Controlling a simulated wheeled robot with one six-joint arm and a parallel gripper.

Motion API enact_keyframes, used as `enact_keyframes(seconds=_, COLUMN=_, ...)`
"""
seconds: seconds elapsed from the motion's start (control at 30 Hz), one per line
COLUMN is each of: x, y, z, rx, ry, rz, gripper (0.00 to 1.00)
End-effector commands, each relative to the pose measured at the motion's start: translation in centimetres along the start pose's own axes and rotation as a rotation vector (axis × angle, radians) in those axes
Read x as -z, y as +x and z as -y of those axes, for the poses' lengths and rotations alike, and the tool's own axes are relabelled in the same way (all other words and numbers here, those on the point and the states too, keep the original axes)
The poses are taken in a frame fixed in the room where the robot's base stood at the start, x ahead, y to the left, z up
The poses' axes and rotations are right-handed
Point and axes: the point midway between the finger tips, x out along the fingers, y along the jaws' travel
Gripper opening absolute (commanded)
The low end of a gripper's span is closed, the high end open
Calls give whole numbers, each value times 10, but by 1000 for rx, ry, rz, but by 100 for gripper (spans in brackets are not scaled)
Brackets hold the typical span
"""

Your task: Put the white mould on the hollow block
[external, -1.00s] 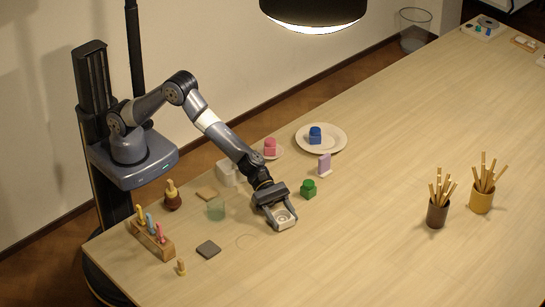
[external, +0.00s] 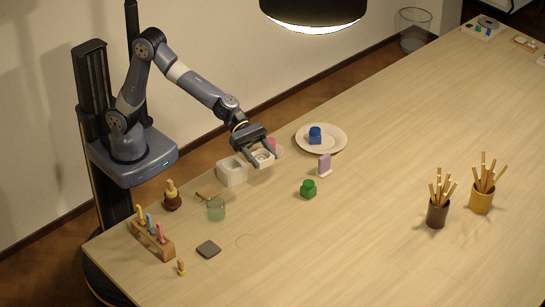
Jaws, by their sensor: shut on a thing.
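The white mould (external: 262,160), a small pale square piece with a round recess, is between the fingers of my gripper (external: 263,154), which is shut on it. The white hollow block (external: 232,174) stands on the table just left of the mould, with its open top showing. The mould is beside the block in the picture, not over its opening. I cannot tell how high the mould is above the table or whether the two touch.
A pink piece (external: 274,143) is partly hidden behind my gripper. A plate (external: 335,145) with a blue piece (external: 315,135), a lilac upright piece (external: 324,165) and a green piece (external: 308,188) are to the right. A greenish glass (external: 216,209) stands in front of the block.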

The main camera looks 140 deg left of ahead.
Motion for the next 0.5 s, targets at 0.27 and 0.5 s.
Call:
enact_keyframes(seconds=0.27, x=24, y=-89, z=5, rx=-68, ry=-27, rz=3, gripper=31)
enact_keyframes(seconds=0.5, x=44, y=-132, z=14, rx=-103, ry=-39, rz=1, gripper=31)
